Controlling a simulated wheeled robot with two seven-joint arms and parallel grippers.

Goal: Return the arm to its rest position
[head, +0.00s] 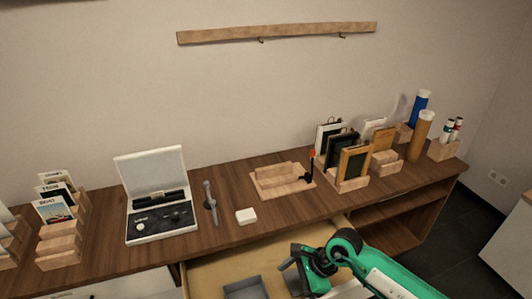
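My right arm, green and white, comes in from the lower right. My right gripper (288,265) is dark and hangs over the open drawer (212,275), near the table's front edge. Its fingers are small and partly hidden, so I cannot tell whether they are open or shut, or whether they hold anything. My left arm and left gripper are not in view.
The wooden table (225,181) carries an open white case (148,165), a white block (246,216), a wooden tray (283,182) and card racks (60,245). A grey tray (245,289) lies in the drawer. Holders and tubes (420,135) stand at right.

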